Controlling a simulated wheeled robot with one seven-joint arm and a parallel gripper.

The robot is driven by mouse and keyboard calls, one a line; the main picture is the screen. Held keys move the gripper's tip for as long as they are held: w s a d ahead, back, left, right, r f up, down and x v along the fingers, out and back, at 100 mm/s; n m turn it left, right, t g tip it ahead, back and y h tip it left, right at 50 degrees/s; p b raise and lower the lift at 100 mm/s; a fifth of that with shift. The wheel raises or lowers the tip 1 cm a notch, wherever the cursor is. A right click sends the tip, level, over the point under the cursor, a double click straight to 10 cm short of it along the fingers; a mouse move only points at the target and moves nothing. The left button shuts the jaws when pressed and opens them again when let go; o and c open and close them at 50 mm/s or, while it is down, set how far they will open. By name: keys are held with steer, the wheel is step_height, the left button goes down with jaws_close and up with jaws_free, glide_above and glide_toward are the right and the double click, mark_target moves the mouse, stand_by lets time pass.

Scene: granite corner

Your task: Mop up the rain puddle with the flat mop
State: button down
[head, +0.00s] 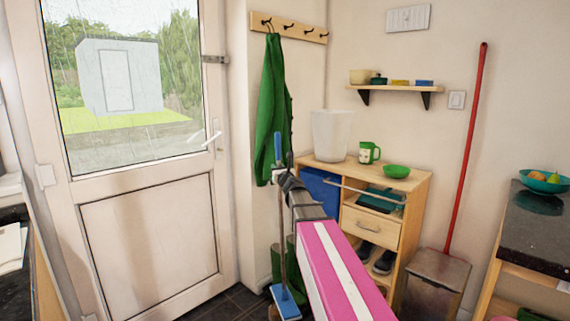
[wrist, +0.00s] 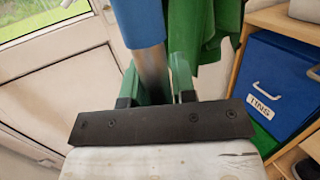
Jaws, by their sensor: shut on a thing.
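The flat mop (head: 285,301) stands nearly upright by the door corner, with a blue grip at the top of a grey pole and a flat blue head low over the dark floor. I cannot tell whether its head touches the floor. My gripper (head: 284,180) is shut on the pole just below the blue grip. In the wrist view the pole (wrist: 151,72) runs between the green fingers of my gripper (wrist: 156,82). No rain puddle can be made out; my pink arm hides part of the floor.
A closed white door (head: 150,235) is at left. A green coat (head: 272,105) hangs behind the mop, above green boots. A wooden cabinet (head: 415,190) with a blue box (head: 318,188) stands right of it. A red-handled broom or dustpan (head: 466,150) leans at right. Dark tiles (head: 225,305) are bare by the door.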

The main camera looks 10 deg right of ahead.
steer(key=w+a+f+n+g+y, duration=0.1)
steer(key=w+a+f+n+y, duration=0.15)
steer(key=w+a+f, duration=0.5)
steer(key=w+a+f+n+y, duration=0.15)
steer(key=a+f+y, duration=0.25)
steer(key=f, duration=0.6)
step_height(320, 180, down, 8)
steer(key=shift+w, duration=0.3)
steer(key=shift+f, duration=0.9)
stand_by(0.5)
steer(key=s+a, duration=0.6)
steer(key=a, duration=0.4)
steer(key=s+a, duration=0.7)
steer(key=a, duration=0.3)
steer(key=shift+s+f, duration=0.15)
steer(key=shift+s, duration=0.15)
stand_by(1.9)
